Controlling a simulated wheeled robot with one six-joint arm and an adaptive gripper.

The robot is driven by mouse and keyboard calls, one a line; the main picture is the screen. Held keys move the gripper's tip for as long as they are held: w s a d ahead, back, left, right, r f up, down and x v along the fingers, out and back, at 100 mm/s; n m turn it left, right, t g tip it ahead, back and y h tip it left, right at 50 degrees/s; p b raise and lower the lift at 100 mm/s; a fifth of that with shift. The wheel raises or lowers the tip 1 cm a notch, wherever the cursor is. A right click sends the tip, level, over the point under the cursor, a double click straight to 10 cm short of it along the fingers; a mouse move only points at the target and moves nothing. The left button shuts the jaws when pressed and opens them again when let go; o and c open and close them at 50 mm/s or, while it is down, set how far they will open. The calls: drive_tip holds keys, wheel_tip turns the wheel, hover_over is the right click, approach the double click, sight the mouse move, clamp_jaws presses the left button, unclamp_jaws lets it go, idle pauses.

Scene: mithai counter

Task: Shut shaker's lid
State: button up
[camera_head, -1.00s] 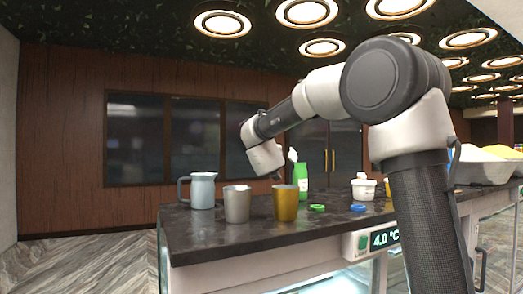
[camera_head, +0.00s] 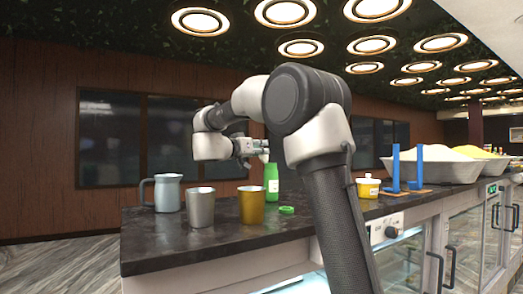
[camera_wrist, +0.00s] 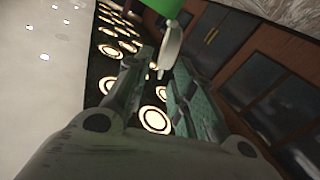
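The shaker is a green bottle (camera_head: 272,180) standing upright on the dark counter. In the wrist view its green part (camera_wrist: 168,7) is at the top edge, with a pale lid-like flap (camera_wrist: 172,46) projecting from it. In the head view the shaker's top is partly hidden by the fingers.
A blue-grey jug (camera_head: 167,193), a silver cup (camera_head: 201,207) and a gold cup (camera_head: 251,205) stand left of the shaker. A green ring (camera_head: 287,210) lies before it. A yellow tub (camera_head: 368,188), blue posts (camera_head: 396,167) and heaped trays (camera_head: 438,167) are right.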

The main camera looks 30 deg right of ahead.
drive_tip(key=shift+x, duration=1)
clamp_jaws()
drive_tip(key=shift+s, duration=0.1)
drive_tip(key=m, duration=0.1)
drive_tip(key=s+m, duration=0.1)
drive_tip(key=shift+d+r+m, duration=0.15)
drive_tip(key=shift+d+m, duration=0.1)
drive_tip(key=shift+m, duration=0.15)
drive_tip(key=m, duration=0.1)
drive_tip(key=s+m, duration=0.1)
drive_tip(key=shift+d+m, duration=0.25)
drive_tip(key=shift+m, duration=0.15)
drive_tip(key=m, duration=0.1)
drive_tip(key=s+m, duration=0.1)
drive_tip(key=m, duration=0.1)
drive_tip(key=s+d+m, duration=0.1)
drive_tip(key=shift+f, duration=0.4)
drive_tip(key=shift+s+d+f+m, duration=0.1)
drive_tip(key=shift+s+f+m, duration=0.15)
drive_tip(key=shift+m, duration=0.6)
drive_tip(key=shift+s+d+f+m, duration=0.1)
drive_tip(key=shift+s+f+m, duration=0.15)
drive_tip(key=shift+m, duration=0.65)
drive_tip(key=shift+s+d+f+m, duration=0.15)
drive_tip(key=shift+f+m, duration=0.15)
drive_tip(key=shift+m, duration=0.55)
drive_tip(key=shift+a, duration=0.1)
